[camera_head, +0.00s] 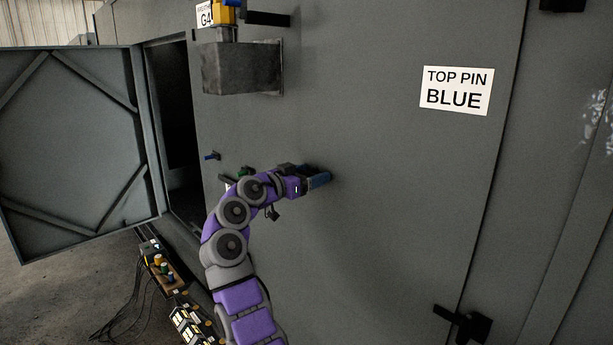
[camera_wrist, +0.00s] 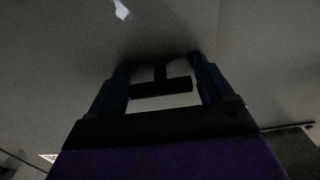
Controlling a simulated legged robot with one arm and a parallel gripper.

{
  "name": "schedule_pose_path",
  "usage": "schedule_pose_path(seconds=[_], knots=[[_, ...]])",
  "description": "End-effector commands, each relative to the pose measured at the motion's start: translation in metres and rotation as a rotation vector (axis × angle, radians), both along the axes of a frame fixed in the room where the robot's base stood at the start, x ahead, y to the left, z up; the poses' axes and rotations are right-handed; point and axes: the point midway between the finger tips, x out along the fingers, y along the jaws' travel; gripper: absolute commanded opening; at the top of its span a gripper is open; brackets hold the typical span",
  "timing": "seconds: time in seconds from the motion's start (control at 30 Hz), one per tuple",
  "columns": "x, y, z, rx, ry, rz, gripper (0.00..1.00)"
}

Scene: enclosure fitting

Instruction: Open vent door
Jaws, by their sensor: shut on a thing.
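A large grey panel (camera_head: 380,200) fills the middle of the head view; no label in view names a vent door. My gripper (camera_head: 320,178) is against this panel, at the end of my purple arm. In the wrist view, the blue fingers of my gripper (camera_wrist: 160,68) stand on either side of a dark T-shaped handle (camera_wrist: 160,88) that sticks out from the grey surface. My gripper is shut on this handle. In the head view the handle is hidden behind the gripper.
A braced grey door (camera_head: 70,150) stands open at the left beside a dark opening (camera_head: 172,130). A grey box (camera_head: 240,68) juts out above my gripper. A sign reads "TOP PIN BLUE" (camera_head: 457,90). A dark latch (camera_head: 463,323) is at lower right. Small parts (camera_head: 165,268) stand at lower left.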

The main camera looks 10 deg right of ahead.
Motion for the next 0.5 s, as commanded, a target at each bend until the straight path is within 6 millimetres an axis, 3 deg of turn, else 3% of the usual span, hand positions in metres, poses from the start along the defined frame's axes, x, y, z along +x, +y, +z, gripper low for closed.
schedule_pose_path(seconds=[0.13, 0.5], knots=[[-0.0003, 0.0029, 0.0005, -0.002, -0.001, 0.001, 0.5], [-0.0006, 0.0072, -0.0011, -0.038, 0.05, 0.003, 0.5]])
